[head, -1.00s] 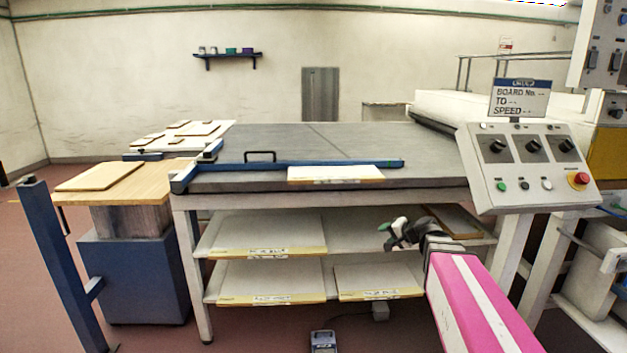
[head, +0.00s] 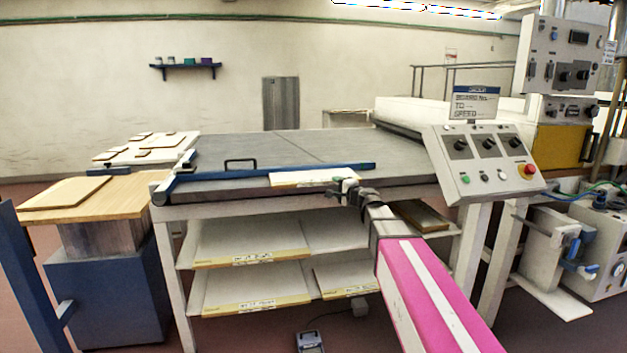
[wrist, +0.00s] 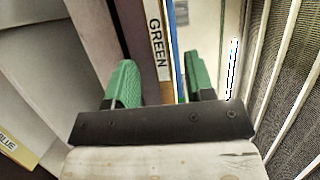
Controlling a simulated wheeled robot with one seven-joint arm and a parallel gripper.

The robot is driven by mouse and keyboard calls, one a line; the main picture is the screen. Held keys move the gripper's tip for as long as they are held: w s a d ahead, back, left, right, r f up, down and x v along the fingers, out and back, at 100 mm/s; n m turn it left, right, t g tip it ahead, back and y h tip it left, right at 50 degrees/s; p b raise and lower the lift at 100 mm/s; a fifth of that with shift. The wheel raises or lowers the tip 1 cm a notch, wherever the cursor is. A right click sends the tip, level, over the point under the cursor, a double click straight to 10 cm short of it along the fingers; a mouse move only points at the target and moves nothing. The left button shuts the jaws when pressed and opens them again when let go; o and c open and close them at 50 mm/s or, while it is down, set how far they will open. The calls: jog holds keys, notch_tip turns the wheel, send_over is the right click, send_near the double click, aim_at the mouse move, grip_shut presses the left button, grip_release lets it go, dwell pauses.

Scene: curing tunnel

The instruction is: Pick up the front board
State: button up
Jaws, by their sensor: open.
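The front board (head: 298,180) is a thin pale board with a yellowish front edge. It lies flat at the front edge of the grey table (head: 235,190), before the blue bar. My gripper (head: 343,186) is at the board's right end, at about table height, and hides that end. In the wrist view my gripper (wrist: 160,62) is open, with one green finger on each side of a board edge (wrist: 157,45) labelled GREEN. The fingers stand apart from that edge, with nothing held. I cannot tell how deep the board reaches between them.
The blue bar (head: 225,177) with a black handle lies behind the board. Shelves below hold several labelled boards (head: 250,255). A control panel (head: 488,160) stands at right. A wooden-topped stand (head: 125,200) is at left. The grey tabletop behind the bar is clear.

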aim_at(330, 183)
jog(key=shift+a+x, duration=0.25)
jog(key=shift+x, duration=2.45)
jog(key=shift+s, duration=0.25)
grip_shut()
